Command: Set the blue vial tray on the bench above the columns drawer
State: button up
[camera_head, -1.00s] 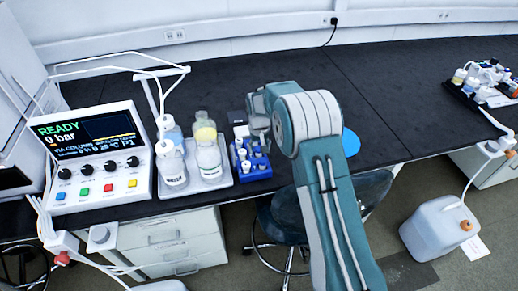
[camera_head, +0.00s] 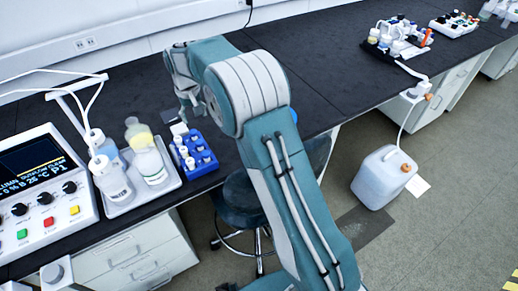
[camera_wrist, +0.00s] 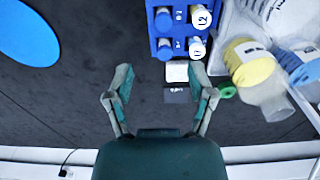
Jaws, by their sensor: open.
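The blue vial tray (camera_head: 201,158) holds several white-capped vials and sits on the black bench (camera_head: 330,72) near its front edge, just right of the bottle tray. In the wrist view the blue vial tray (camera_wrist: 154,42) lies at the top centre, beyond my fingertips. My gripper (camera_wrist: 162,80) is open and empty, its two fingers spread above the bench, apart from the tray. In the head view my gripper (camera_head: 186,112) is partly hidden by my arm, close behind the tray. No drawer label for columns is readable.
A light bottle tray (camera_head: 150,187) with bottles stands left of the vial tray, beside a control unit (camera_head: 42,190). A blue disc (camera_wrist: 27,32) lies on the bench. Further trays of bottles (camera_head: 397,38) stand at the right. A stool (camera_head: 245,198) is below the bench.

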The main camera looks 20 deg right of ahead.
jog(key=s+d+r+m+t, duration=0.1)
jog(key=s+d+r, duration=0.3)
jog(key=s+r, duration=0.4)
jog(key=s+d+r+t, duration=0.2)
jog(key=s+d+r, duration=0.2)
jog(key=s+r, duration=0.35)
jog(key=s+d+t, duration=0.1)
jog(key=s+d, duration=0.1)
jog(key=s, duration=0.8)
jog(key=s+d+m+t, duration=0.1)
jog(key=s+d, duration=0.1)
jog(key=s, duration=0.8)
jog(key=shift+s+f, duration=0.2)
jog(key=shift+s, duration=0.2)
jog(key=shift+c, duration=0.9)
